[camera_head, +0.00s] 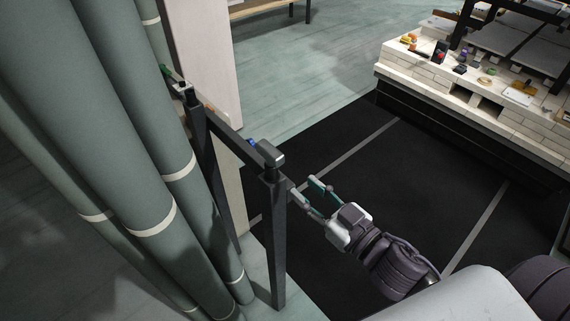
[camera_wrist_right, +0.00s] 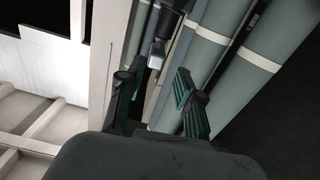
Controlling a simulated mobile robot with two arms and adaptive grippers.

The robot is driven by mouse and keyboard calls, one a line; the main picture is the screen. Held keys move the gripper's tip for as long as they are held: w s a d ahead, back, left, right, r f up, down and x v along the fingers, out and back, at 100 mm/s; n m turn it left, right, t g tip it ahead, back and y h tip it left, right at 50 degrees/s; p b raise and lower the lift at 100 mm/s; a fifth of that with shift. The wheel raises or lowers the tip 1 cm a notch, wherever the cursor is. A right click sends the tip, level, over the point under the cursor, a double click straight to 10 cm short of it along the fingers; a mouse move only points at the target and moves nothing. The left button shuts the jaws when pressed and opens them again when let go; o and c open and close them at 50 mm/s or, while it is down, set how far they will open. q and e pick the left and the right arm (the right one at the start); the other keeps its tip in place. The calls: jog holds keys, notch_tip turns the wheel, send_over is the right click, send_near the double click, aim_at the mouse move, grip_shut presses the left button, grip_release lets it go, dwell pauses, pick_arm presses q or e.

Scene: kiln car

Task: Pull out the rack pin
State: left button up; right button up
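A dark metal rack (camera_head: 277,245) stands beside the tall grey-green rolls. A grey, rounded block-like piece (camera_head: 271,154) sits at the top of its near post; I cannot tell for certain whether this is the rack pin. My right gripper (camera_head: 303,189) is open, just right of the near post's top. In the right wrist view, the open fingers (camera_wrist_right: 153,84) show with a dark piece with a pale grey end (camera_wrist_right: 156,54) beyond and between them, seemingly apart from both. Nothing is held. My left gripper is not in view.
Tall grey-green rolls (camera_head: 120,130) with white bands stand close on the left. A pale upright panel (camera_head: 205,55) is behind the rack. A pale brick-sided kiln car (camera_head: 470,95) with small items is at the upper right. Dark floor lies between.

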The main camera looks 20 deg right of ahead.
aim_at(272, 160)
jog(key=p+x, duration=0.3)
jog(key=x, duration=0.7)
jog(key=shift+w+p, duration=0.3)
jog(key=shift+p, duration=0.05)
jog(key=shift+w+a+f, duration=0.1)
jog(key=shift+w+a, duration=0.1)
jog(key=shift+w, duration=0.3)
grip_shut()
